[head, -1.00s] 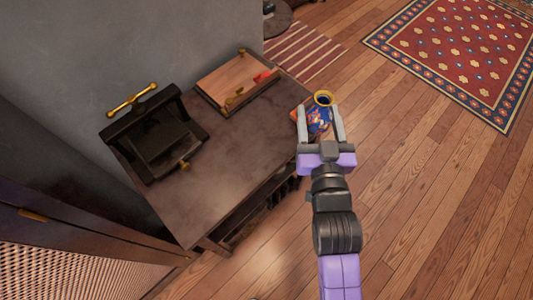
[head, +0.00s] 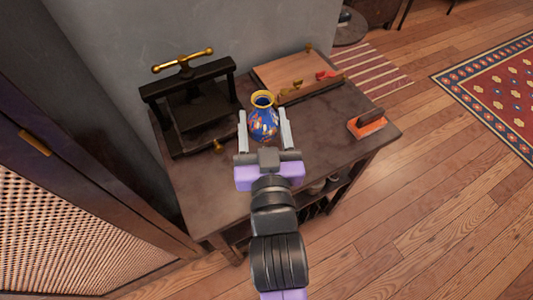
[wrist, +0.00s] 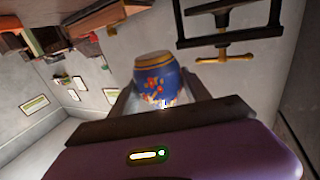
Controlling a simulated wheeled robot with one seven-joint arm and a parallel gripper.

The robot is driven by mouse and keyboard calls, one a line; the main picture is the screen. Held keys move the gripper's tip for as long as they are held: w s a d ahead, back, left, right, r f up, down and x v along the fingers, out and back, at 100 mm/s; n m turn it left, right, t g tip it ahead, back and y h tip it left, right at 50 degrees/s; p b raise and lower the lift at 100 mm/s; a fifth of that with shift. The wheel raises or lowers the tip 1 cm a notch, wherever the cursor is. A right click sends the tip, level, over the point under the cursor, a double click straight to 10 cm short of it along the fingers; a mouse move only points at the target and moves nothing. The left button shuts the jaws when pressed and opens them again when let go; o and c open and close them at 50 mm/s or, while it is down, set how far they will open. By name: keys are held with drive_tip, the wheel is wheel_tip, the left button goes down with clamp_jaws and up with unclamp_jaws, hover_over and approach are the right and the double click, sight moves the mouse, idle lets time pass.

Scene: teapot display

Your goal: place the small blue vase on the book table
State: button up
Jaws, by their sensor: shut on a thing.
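The small blue vase (head: 263,122) has orange and white patterning and a yellow rim. My gripper (head: 264,134) is shut on it, one finger on each side. In the head view the vase shows over the middle of the dark book table (head: 205,195), between the press and the wooden board. I cannot tell whether its base touches the table top. In the wrist view the vase (wrist: 158,78) sits between the fingers, its lower part hidden by my gripper.
A black press with a brass handle (head: 186,95) stands at the table's left. A wooden board with brass fittings (head: 293,72) lies at the back right. The front of the table top is bare.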

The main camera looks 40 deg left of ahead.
wheel_tip(320, 180, down, 11)
drive_tip(key=shift+f+b, duration=0.15)
drive_tip(key=shift+b, duration=1.05)
drive_tip(key=shift+f, duration=0.15)
drive_tip(key=o, duration=1.5)
drive_tip(key=shift+o, duration=0.2)
drive_tip(key=shift+r, duration=0.2)
drive_tip(key=p+v, duration=0.1)
drive_tip(key=v, duration=1.1)
